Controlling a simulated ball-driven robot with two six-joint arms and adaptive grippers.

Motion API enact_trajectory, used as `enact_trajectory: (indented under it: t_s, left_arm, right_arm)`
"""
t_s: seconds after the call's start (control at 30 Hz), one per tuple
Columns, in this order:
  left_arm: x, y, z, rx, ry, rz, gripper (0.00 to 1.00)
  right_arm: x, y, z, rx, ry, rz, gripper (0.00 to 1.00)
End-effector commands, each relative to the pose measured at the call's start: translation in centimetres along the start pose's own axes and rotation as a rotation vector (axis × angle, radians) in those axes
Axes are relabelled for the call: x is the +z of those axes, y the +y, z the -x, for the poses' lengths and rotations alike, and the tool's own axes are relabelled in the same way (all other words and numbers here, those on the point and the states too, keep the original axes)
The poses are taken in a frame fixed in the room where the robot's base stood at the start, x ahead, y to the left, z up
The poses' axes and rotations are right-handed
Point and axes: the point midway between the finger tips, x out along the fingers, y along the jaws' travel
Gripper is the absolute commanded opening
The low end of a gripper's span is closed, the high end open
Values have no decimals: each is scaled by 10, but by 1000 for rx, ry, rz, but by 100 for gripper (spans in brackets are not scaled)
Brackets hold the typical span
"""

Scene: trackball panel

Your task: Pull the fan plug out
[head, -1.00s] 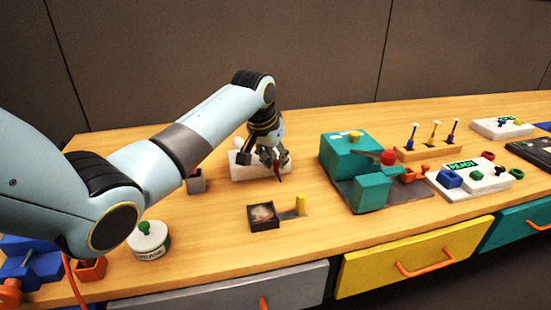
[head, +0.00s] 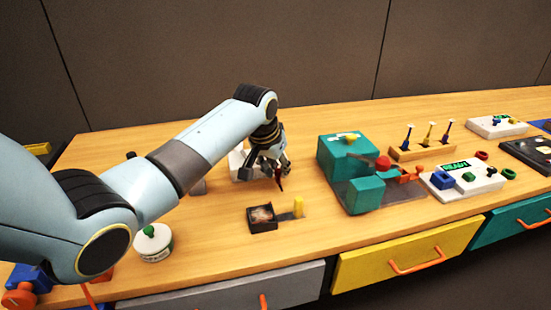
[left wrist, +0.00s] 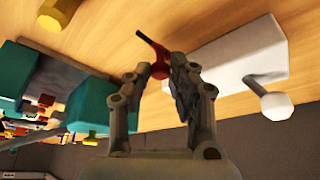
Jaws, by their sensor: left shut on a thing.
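My left gripper (head: 274,169) is shut on a small red piece with a dark thin end, which I take to be the fan plug (head: 280,184). In the left wrist view the plug (left wrist: 158,62) sits between the fingertips (left wrist: 162,72), its dark end pointing away. A white block (head: 236,164) stands behind the gripper, partly hidden by it. My right gripper is not in view.
In front lies a dark box (head: 262,218) beside a yellow peg (head: 299,206). A teal machine (head: 347,160) stands to the right. A white round can (head: 153,243) is at left.

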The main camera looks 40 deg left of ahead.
Motion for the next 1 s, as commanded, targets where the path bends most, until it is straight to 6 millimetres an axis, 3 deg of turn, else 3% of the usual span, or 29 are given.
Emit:
enact_trajectory:
  t_s: [0.13, 0.17, 0.23, 0.7, 0.87, 1.0]
  left_arm:
    - [2, 3, -2, 7, -5, 2, 0]
    - [2, 3, -2, 7, -5, 2, 23]
    - [2, 2, -2, 6, -5, 2, 30]
    - [1, 1, 3, 3, -2, 1, 30]
    - [0, 0, 28, 2, 1, -1, 30]
    - [1, 1, 60, 3, 0, -1, 30]
  right_arm:
    - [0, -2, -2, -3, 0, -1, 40]
    - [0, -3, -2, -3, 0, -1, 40]
    - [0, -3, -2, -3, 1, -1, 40]
    - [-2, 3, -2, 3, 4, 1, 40]
    - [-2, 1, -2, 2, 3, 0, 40]
    - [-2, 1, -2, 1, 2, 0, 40]
